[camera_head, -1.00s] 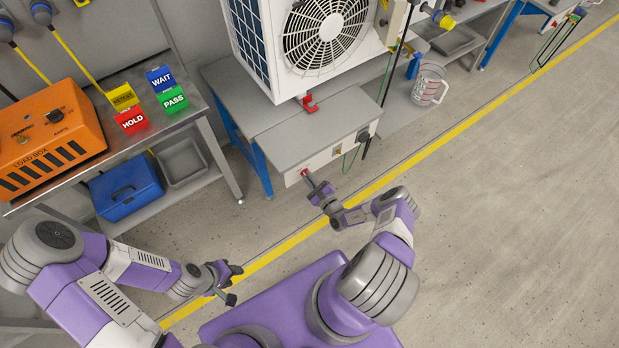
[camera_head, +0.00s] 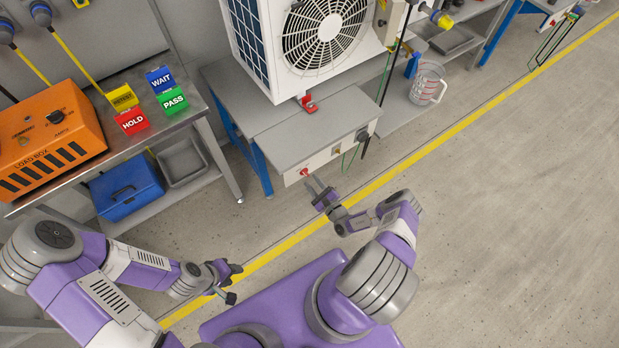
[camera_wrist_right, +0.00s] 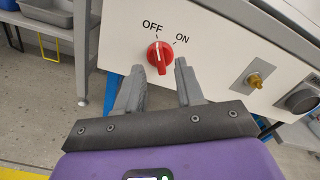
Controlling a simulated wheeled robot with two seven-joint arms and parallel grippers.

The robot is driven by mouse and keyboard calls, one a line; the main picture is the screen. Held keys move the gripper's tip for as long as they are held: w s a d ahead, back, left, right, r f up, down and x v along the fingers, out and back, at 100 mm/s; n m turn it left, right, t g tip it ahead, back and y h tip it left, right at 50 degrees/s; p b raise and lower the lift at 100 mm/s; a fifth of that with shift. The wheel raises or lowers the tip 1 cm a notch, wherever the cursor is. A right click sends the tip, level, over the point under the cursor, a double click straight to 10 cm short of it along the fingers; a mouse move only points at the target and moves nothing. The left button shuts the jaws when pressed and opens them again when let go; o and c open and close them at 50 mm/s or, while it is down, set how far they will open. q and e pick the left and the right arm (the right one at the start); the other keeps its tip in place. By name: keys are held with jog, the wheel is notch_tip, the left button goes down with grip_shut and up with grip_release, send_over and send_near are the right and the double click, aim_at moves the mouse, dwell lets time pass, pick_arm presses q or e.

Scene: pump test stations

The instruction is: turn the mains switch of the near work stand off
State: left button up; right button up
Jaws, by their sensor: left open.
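The mains switch is a red knob (camera_wrist_right: 161,57) on the white front panel of the near work stand (camera_head: 310,140). It also shows small and red in the head view (camera_head: 304,172). In the right wrist view its white line points up, toward the OFF label (camera_wrist_right: 152,25) and away from the ON label (camera_wrist_right: 182,39). My right gripper (camera_wrist_right: 160,68) is open and empty; its fingertips stand apart in front of the knob, seemingly clear of it. It also shows in the head view (camera_head: 314,184). My left gripper (camera_head: 236,284) is open and empty over the yellow floor line.
A fan unit (camera_head: 315,40) stands on the stand. A brass fitting (camera_wrist_right: 254,80) and a dark round socket (camera_wrist_right: 300,98) are right of the knob. A bench with an orange load box (camera_head: 50,130) is at left. The floor at right is clear.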

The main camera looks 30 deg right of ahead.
jog(key=s, duration=0.4)
jog(key=shift+s+d+p, duration=0.15)
jog(key=shift+s+p, duration=0.05)
jog(key=shift+p, duration=0.1)
